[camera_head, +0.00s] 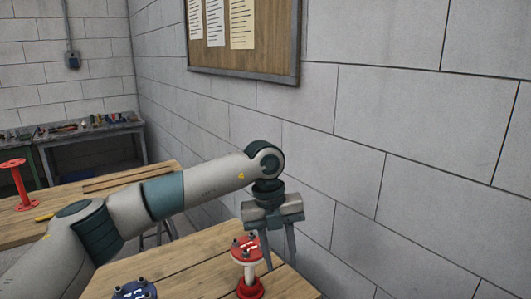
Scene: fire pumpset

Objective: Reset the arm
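My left arm comes in from the left and reaches over the wooden table. My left gripper (281,264) hangs down from its wrist with two fingers apart and nothing seen between them. It is just right of a red-topped flanged part with a pale stem and red base (250,270), which stands upright on the table. In this view the left finger is close to that part; I cannot tell if they touch. A blue flange with dark bolts (135,290) is cut off by the bottom edge. My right gripper is not in view.
The wooden table (195,279) runs along a grey block wall (400,110). Farther left, another wooden table holds a red flanged spool (20,184). A tool bench (92,137) stands at the back, and a notice board (270,45) hangs on the wall.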

